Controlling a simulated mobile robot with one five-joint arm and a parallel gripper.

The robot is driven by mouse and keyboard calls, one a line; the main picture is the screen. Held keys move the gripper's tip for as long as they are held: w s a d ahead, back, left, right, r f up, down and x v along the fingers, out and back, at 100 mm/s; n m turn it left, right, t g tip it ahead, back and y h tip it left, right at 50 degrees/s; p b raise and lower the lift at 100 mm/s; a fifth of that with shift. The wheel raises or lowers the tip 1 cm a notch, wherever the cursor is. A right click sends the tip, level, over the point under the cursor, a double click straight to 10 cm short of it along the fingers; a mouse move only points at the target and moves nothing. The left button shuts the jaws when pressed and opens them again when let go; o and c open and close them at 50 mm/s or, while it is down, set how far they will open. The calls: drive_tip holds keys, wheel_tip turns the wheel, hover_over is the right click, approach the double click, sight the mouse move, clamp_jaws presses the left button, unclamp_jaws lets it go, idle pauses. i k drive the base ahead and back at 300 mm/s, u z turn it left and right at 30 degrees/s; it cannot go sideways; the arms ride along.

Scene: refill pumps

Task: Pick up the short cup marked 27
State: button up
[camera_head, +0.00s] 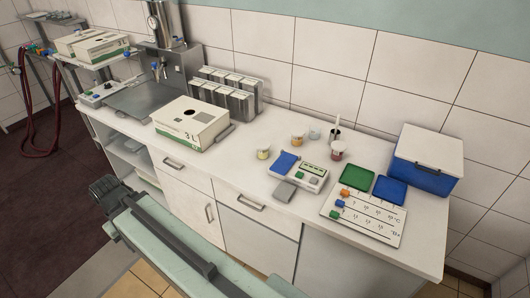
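Several small clear cups stand on the white counter (235,165), and any numbers on them are too small to read. One cup with yellowish contents (263,153) stands at the left of the group. A cup with an orange-red band (297,138) and a pale bluish cup (315,132) stand behind. A cup with dark red contents (337,151) stands at the right, with a thin upright rod showing behind it. I cannot tell which cup is marked 27. I cannot make out my gripper in this view.
A small device with a blue pad (286,161) sits just in front of the cups. A white panel (365,217), green tray (357,175) and blue bin (424,176) are right. A white box (190,122) is left. A pale teal surface with a dark rail crosses the foreground.

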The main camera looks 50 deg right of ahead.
sight(262, 155)
drive_tip(key=i, duration=0.95)
drive_tip(key=u, duration=0.05)
